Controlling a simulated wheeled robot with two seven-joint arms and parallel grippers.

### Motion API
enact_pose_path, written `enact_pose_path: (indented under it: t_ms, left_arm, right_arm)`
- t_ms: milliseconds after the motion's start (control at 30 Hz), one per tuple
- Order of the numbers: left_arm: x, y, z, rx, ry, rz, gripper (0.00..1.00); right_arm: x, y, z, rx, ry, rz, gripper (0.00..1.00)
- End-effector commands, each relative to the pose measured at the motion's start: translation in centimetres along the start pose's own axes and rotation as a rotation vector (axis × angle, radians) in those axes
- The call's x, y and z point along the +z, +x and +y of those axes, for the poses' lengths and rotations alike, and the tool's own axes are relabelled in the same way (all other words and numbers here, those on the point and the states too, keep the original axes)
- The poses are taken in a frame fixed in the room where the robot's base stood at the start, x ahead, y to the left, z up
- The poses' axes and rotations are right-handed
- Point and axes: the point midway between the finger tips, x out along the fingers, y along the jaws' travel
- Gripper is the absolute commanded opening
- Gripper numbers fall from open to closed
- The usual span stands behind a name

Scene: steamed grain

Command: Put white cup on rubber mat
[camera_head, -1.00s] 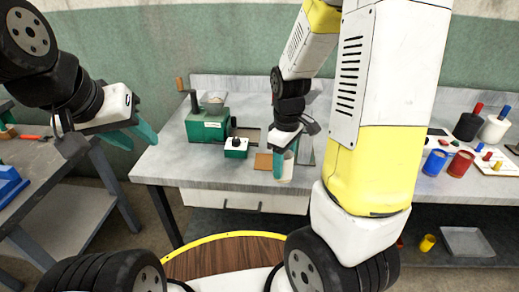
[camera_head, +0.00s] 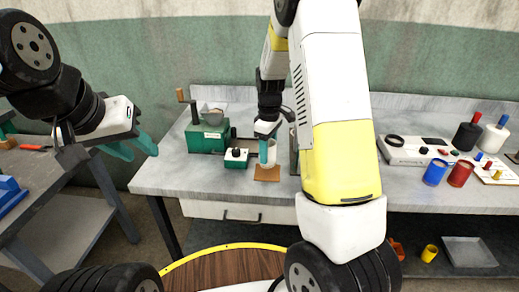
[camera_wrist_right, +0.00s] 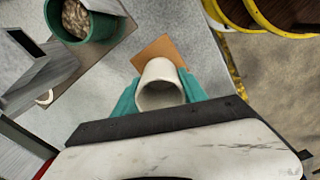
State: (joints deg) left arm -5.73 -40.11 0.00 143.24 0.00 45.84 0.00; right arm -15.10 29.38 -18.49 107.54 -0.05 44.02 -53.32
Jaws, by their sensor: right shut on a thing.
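The white cup (camera_wrist_right: 160,84) is upright between the teal fingers of my right gripper (camera_wrist_right: 158,98) in the right wrist view. The gripper is shut on it. In the head view the cup (camera_head: 271,151) shows beside the teal finger of my right gripper (camera_head: 267,150), over a brown square mat (camera_head: 267,175) on the table. I cannot tell whether the cup touches the mat. The mat (camera_wrist_right: 160,50) shows partly behind the cup in the right wrist view. My left gripper (camera_head: 134,148) is open and empty, left of the table.
A green grinder (camera_head: 207,138) and a small green box with a black knob (camera_head: 236,158) stand left of the mat. A white device (camera_head: 415,153), blue cup (camera_head: 435,172) and red cup (camera_head: 460,173) are at right. The table's front edge is close to the mat.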

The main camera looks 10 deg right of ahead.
Motion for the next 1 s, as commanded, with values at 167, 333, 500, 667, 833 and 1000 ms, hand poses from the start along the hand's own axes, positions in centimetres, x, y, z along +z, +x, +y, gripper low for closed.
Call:
enact_pose_path:
  t_ms: [167,333,500,667,833,1000]
  left_arm:
    - [0.0,0.0,0.0,0.000,0.000,0.000,0.36]
    - [0.0,0.0,0.0,0.000,0.000,0.000,0.36]
    - [0.0,0.0,0.0,0.000,0.000,0.000,0.36]
    - [0.0,0.0,0.0,0.000,0.000,0.000,0.36]
    - [0.0,0.0,0.0,0.000,0.000,0.000,0.36]
    - [0.0,0.0,0.0,0.000,0.000,0.000,0.36]
  right_arm:
    - [0.1,2.9,0.0,-0.002,0.000,-0.003,0.00]
    - [0.0,3.5,0.0,0.001,0.001,0.001,0.00]
    - [0.0,3.6,0.0,0.000,0.001,0.001,0.00]
    - [0.0,3.8,0.0,0.000,0.001,0.000,0.61]
    - [0.0,3.8,0.0,0.000,0.001,0.000,0.71]
    - [0.0,3.8,0.0,0.001,0.001,0.000,0.71]
